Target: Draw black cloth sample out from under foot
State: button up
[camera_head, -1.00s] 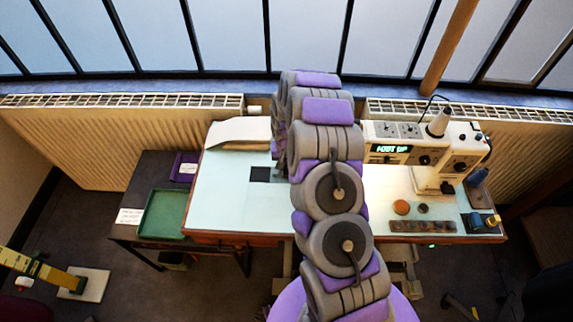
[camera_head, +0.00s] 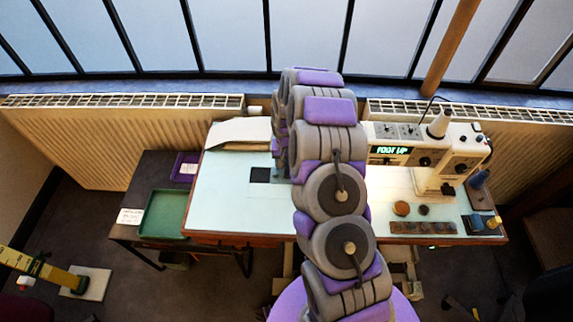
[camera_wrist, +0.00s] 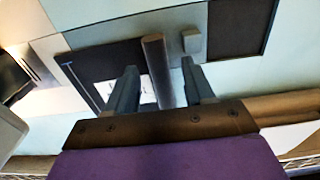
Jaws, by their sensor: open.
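My gripper (camera_wrist: 160,88) is open in the wrist view, its two grey fingers apart above the tabletop. A dark flat piece (camera_wrist: 97,62), which looks like the black cloth sample, lies beyond the left finger. A dark grey bar (camera_wrist: 155,60), possibly the foot, shows between the fingers and crosses the dark piece's right edge; I cannot tell whether it presses on it. In the head view my arm hides the gripper, the foot and this piece. The white machine (camera_head: 440,150) stands right of my arm, its display (camera_head: 391,150) reading FOOT UP.
A separate dark square (camera_head: 260,175) lies on the pale table (camera_head: 225,195) left of my arm; it seems to show at the wrist view's upper right (camera_wrist: 238,25). A small grey block (camera_wrist: 191,40) is near the right finger. A green tray (camera_head: 163,214) stands left of the table.

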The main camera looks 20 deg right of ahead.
notch_tip(320, 180, up, 16)
jog(key=p, duration=0.3)
dwell(0.4)
jog(key=s+a+r+n, duration=0.1)
jog(key=s+a+r, duration=0.2)
jog(key=s+r, duration=0.45)
jog(key=s+a+r+n, duration=0.2)
jog(key=s+a+r, duration=0.2)
jog(key=s+r, duration=0.4)
jog(key=s+a+r+g, duration=0.1)
jog(key=s, duration=1.1)
jog(key=s+r+n, duration=0.1)
jog(key=s+r, duration=0.1)
jog(key=s, duration=1.1)
jog(key=shift+a+n+g, duration=0.3)
jog(key=shift+a+g, duration=0.05)
jog(key=shift+g, duration=0.05)
